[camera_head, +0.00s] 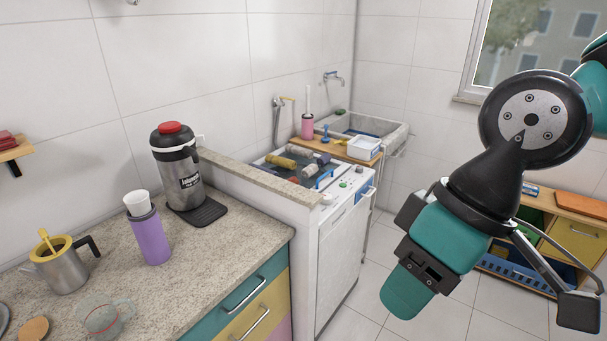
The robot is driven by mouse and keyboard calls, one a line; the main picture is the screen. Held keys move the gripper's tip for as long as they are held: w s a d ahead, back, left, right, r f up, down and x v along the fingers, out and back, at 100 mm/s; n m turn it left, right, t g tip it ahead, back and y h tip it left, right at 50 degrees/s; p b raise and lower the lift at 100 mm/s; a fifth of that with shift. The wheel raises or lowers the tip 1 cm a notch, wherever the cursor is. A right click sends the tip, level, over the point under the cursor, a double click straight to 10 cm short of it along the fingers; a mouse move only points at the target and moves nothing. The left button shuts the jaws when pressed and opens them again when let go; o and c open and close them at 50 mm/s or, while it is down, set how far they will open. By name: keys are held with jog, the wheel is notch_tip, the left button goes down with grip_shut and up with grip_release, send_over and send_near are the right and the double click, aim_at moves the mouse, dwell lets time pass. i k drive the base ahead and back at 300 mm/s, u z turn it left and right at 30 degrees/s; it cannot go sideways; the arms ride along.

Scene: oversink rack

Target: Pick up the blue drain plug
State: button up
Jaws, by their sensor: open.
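A small blue object with an upright stem, which looks like the blue drain plug (325,132), stands on the wooden board over the sink in the head view. It is small and far off, so its exact shape is hard to tell. My gripper (500,285) is in the right foreground, well to the right of the plug and much closer to the camera. Its jaws are open, with a dark finger at the lower right, and I see nothing held.
The wooden board (352,154) also bears a pink bottle (307,127) and a white tub (364,147). A low stone-topped wall (262,176) separates the counter (200,250) from the washer. The tiled floor is clear.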

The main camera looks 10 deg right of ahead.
aim_at(325, 139)
jog(key=z, duration=0.1)
jog(key=k, duration=0.55)
jog(key=u, duration=0.55)
jog(key=i, duration=1.25)
jog(key=z, duration=0.45)
